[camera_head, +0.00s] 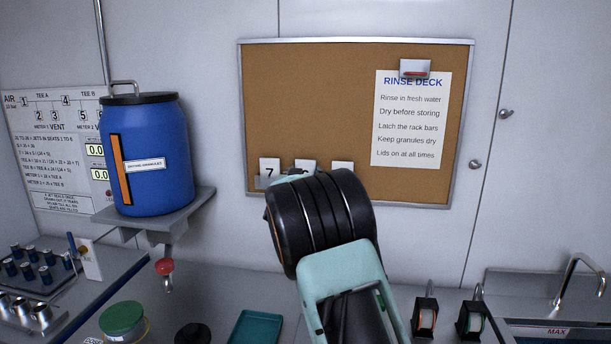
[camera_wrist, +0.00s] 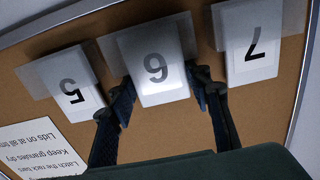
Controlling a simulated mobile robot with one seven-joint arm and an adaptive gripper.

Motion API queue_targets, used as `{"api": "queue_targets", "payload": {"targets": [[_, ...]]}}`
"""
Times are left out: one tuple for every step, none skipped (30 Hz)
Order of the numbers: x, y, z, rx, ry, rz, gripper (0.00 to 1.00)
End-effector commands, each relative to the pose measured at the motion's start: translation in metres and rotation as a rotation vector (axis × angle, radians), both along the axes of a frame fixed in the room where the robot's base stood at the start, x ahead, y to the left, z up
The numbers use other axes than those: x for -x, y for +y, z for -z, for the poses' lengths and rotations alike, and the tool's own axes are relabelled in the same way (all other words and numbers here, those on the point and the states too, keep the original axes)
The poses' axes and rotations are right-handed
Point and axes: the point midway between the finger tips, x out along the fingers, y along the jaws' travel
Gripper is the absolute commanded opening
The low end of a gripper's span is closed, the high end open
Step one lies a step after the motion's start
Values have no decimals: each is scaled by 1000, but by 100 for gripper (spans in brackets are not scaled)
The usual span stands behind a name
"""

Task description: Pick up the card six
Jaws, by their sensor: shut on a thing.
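The card six (camera_wrist: 157,70) is a white card with a large dark digit, in the middle of a row of three in the wrist view. My gripper (camera_wrist: 163,92) is shut on its side edges, one finger on each side. The card still sits in its clear pocket against the board. In the head view only the top of the card six (camera_head: 306,163) shows above my gripper (camera_head: 297,175), which hides the rest; the fingertips are hard to see there.
The seven card (camera_wrist: 250,45) and the five card (camera_wrist: 72,85) flank it closely. A framed cork board (camera_head: 300,100) carries the row and a rinse notice (camera_head: 410,125). A blue barrel (camera_head: 150,150) stands on a shelf at left. A counter with a teal tray (camera_head: 254,328) lies below.

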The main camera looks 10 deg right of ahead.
Motion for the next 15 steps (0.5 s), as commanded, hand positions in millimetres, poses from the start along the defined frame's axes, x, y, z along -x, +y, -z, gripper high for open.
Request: {"api": "queue_targets", "payload": {"targets": [[0, 0, -1, 0, -1, 0, 21], [0, 0, -1, 0, -1, 0, 21], [0, 0, -1, 0, -1, 0, 21], [0, 0, -1, 0, -1, 0, 21], [0, 0, -2, 0, -1, 0, 21], [0, 0, -3, 0, -2, 0, 21], [0, 0, -5, 0, -2, 1, 21], [0, 0, -7, 0, -2, 1, 21], [0, 0, -10, -1, -3, 1, 21], [0, 0, -13, -2, -5, 1, 21], [0, 0, -16, -1, -4, 1, 21], [0, 0, -22, -1, -4, 0, 21], [0, 0, -26, -2, -5, 1, 21], [0, 0, -30, -2, -5, 1, 21], [1, 0, -36, -1, -4, 0, 21]]}}
